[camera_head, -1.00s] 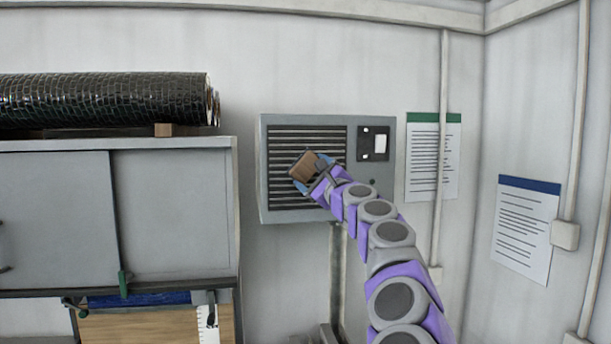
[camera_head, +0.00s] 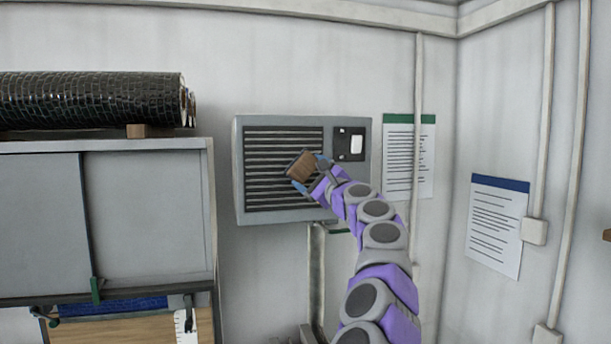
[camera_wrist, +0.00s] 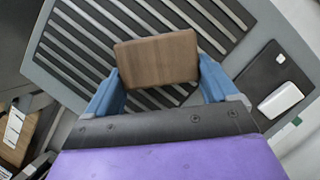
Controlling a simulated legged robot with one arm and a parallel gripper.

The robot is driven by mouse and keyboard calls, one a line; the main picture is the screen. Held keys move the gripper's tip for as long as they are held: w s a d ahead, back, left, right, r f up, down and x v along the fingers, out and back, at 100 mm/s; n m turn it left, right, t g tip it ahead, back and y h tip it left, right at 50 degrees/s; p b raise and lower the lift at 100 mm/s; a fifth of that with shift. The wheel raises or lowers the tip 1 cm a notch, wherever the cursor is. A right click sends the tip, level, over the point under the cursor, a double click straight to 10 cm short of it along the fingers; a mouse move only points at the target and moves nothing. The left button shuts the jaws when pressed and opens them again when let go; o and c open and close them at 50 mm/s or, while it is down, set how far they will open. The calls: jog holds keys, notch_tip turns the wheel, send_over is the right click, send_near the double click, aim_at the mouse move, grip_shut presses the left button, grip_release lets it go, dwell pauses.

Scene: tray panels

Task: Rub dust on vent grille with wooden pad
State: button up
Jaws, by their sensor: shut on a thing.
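The wooden pad (camera_head: 303,165) is a brown block held between the blue fingers of my gripper (camera_head: 309,172). In the wrist view the pad (camera_wrist: 157,60) sits between the two fingertips (camera_wrist: 158,76), in front of the slats. The vent grille (camera_head: 265,180) is a set of dark horizontal slats in a grey wall box; it also fills much of the wrist view (camera_wrist: 75,45). The pad overlaps the right part of the grille; I cannot tell whether it touches the slats. No dust can be made out, and the pad and gripper hide part of the slats.
A dark panel with a white switch (camera_head: 356,144) is right of the grille. A grey cabinet (camera_head: 145,220) with a black roll (camera_head: 90,100) on top stands at the left. Posted sheets (camera_head: 408,165) and pipes (camera_head: 418,80) are on the walls at right.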

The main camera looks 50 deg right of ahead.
aim_at(298, 174)
jog(key=s+d, duration=0.1)
jog(key=d, duration=0.1)
jog(key=shift+s+d, duration=0.4)
jog(key=shift+a, duration=0.2)
jog(key=shift+w+a+b, duration=0.3)
jog(key=shift+a+b, duration=0.05)
jog(key=shift+a, duration=0.15)
jog(key=shift+w+a+b, duration=0.25)
jog(key=shift+w+a, duration=0.55)
jog(key=shift+a, duration=0.3)
jog(key=shift+w+a+b, duration=0.25)
jog(key=shift+w+a, duration=0.5)
jog(key=shift+a, duration=0.35)
jog(key=shift+w+a, duration=0.75)
jog(key=shift+a, duration=0.5)
jog(key=shift+w+a, duration=0.8)
jog(key=shift+a, duration=0.4)
jog(key=shift+w+a, duration=0.75)
jog(key=shift+a, duration=0.5)
jog(key=shift+s, duration=0.1)
